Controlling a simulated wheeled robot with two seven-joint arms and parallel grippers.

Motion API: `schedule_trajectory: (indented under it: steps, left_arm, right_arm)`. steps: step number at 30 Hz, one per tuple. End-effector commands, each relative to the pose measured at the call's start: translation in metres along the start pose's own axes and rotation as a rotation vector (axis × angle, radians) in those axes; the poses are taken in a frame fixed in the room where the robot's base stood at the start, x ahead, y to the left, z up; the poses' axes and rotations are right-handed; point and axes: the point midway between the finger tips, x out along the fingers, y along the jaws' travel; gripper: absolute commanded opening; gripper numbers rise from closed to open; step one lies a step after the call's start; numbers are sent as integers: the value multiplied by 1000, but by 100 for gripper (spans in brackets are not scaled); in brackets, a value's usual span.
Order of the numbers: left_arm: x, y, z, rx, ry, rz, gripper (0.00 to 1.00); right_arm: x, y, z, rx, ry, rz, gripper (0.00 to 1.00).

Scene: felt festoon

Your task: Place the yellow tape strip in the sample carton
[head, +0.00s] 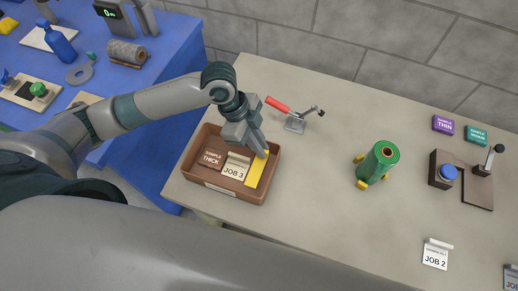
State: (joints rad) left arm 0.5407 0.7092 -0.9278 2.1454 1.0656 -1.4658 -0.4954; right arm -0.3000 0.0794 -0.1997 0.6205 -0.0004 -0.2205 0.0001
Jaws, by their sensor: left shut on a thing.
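The yellow tape strip (255,175) is at the right side of the sample carton (216,190), a brown open box on the near left of the grey table. Its lower part lies inside the carton's walls beside the other items. My left gripper (258,152) points down over the carton's right side, shut on the upper end of the strip. The fingertips partly hide that end. I cannot tell whether the strip touches the carton floor. My right gripper is not in view.
The carton also holds a brown "sample thick" block (211,157) and a "JOB 3" card (235,168). A red-handled clamp (294,120) stands just behind. The table between spool and carton is clear.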

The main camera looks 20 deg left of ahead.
Motion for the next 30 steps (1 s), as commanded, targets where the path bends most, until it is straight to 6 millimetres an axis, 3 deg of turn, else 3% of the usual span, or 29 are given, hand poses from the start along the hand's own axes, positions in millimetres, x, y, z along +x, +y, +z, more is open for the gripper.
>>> schedule_trajectory:
  steps: [10,21,30]
  left_arm:
    - [3,0,1,0,0,1,0]
    - [34,0,15,1,-1,0,0]
    - [36,0,15,1,-1,0,0]
  right_arm:
    - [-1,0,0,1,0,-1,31]
    - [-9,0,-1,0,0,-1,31]
    - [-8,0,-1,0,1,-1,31]
